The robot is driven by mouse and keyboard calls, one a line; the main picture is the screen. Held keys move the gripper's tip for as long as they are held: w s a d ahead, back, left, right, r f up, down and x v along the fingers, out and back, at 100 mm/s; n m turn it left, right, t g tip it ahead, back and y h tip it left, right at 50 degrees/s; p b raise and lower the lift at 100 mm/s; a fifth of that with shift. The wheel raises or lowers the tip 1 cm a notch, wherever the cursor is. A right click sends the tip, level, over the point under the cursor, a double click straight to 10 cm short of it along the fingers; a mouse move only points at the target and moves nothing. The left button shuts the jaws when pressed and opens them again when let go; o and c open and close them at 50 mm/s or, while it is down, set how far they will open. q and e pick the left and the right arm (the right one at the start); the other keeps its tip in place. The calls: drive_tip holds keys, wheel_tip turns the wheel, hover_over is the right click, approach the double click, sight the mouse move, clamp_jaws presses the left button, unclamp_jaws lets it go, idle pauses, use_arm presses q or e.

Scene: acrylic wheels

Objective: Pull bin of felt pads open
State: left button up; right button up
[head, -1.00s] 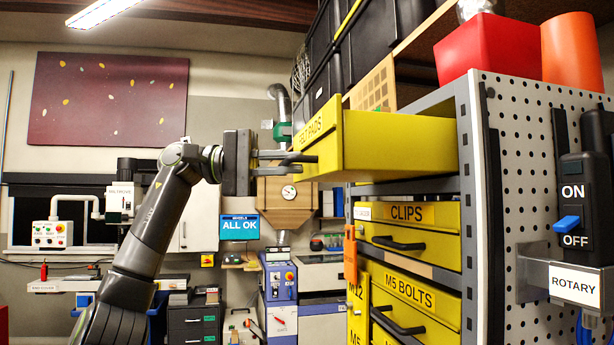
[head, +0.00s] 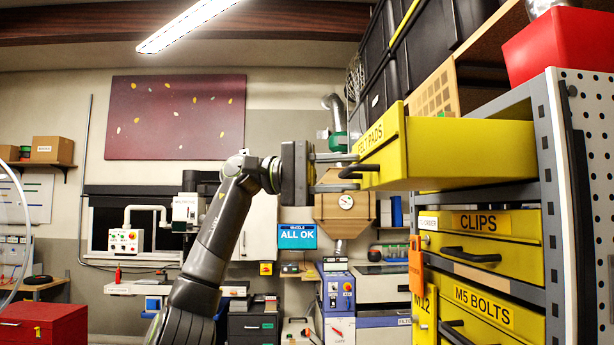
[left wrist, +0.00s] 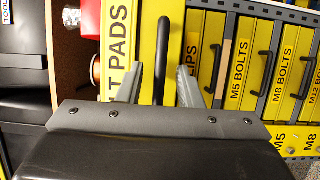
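The yellow felt pads bin (head: 455,150) sticks well out of the top of the rack, its label and dark handle (head: 362,171) facing left. My left gripper (head: 338,172) is level with this handle, its two fingers spread above and below it. In the left wrist view, the bin's front (left wrist: 115,45) shows part of its label. The handle (left wrist: 162,60) stands between the two grey fingertips (left wrist: 160,85), with gaps on both sides. My right gripper is not in view.
Below are the shut clips drawer (head: 480,240) and M5 bolts drawer (head: 490,310). An orange tag (head: 416,265) hangs at the rack's front edge. Black bins (head: 440,45) and a red box (head: 560,45) sit above. Open air lies left of the rack.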

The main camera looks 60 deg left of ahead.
use_arm(q)
drive_tip(key=v, duration=0.5)
drive_tip(key=shift+s+a, duration=0.15)
drive_tip(key=shift+s, duration=0.05)
drive_tip(key=p+v, duration=0.2)
drive_tip(key=v, duration=0.9)
drive_tip(key=shift+s+a, duration=0.1)
drive_tip(key=shift+a, duration=0.05)
